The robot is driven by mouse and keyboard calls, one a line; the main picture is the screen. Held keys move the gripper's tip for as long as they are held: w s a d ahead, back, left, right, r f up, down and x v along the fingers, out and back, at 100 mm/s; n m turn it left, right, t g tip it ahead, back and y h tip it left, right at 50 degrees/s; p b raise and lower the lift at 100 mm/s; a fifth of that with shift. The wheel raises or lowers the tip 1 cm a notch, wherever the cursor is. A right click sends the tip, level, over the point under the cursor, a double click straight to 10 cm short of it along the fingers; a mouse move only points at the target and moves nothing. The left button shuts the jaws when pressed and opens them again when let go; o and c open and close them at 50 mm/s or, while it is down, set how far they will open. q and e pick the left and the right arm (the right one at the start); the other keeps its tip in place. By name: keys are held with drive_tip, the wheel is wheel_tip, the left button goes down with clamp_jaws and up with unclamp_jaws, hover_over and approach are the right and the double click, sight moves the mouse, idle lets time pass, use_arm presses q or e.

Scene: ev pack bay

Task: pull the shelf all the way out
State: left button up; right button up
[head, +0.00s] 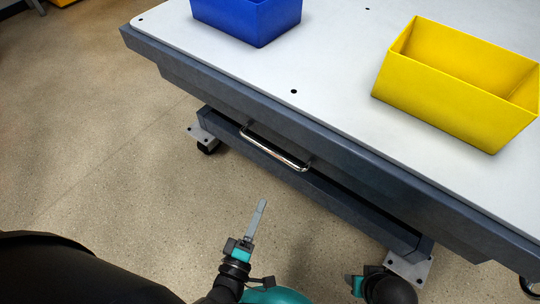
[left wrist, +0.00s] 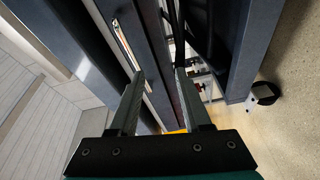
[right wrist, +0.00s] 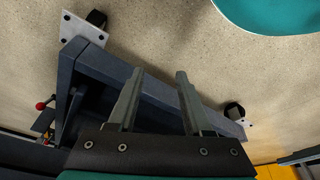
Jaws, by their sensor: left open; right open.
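The shelf (head: 350,206) is a dark grey-blue front under the table top. A chrome bar handle (head: 275,149) is fixed along it. My left gripper (head: 261,209) is open and empty, below the handle in the head view and apart from it. In the left wrist view its fingers (left wrist: 160,74) are spread, and a shiny strip (left wrist: 125,46) that looks like the handle lies beyond the left finger. My right gripper (head: 355,284) is low near the shelf's right end. In the right wrist view its fingers (right wrist: 160,75) are open, with a dark beam behind them.
The white table top (head: 330,75) overhangs the shelf. A blue bin (head: 240,20) and a yellow bin (head: 450,105) stand on it. Caster wheels on grey plates (head: 203,136) sit by the shelf's ends. The speckled floor (head: 100,130) at the left is clear.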

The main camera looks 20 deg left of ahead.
sight(270, 149)
use_arm(q)
drive_tip(key=shift+w+a+r+n+t+y+b, duration=0.3)
drive_tip(key=shift+w+r+n+b, duration=0.5)
drive_tip(key=shift+w, duration=1.65)
drive_tip(key=shift+w+a+r+n+t+y+b, duration=0.15)
drive_tip(key=shift+w+r+n+t+y, duration=0.3)
drive_tip(key=shift+w+r, duration=1.4)
drive_tip(key=shift+w+a+r+n+t+y+b, duration=0.25)
drive_tip(key=shift+w+r+n+b, duration=0.35)
drive_tip(key=shift+w, duration=2.45)
use_arm(e)
wheel_tip(270, 149, up, 7)
drive_tip(key=w+t, duration=0.1)
drive_tip(key=shift+a+r, duration=0.2)
drive_tip(key=shift+a, duration=0.05)
use_arm(q)
drive_tip(key=shift+f, duration=0.2)
drive_tip(key=shift+c, duration=0.3)
use_arm(e)
drive_tip(key=shift+w, duration=0.1)
use_arm(q)
clamp_jaws()
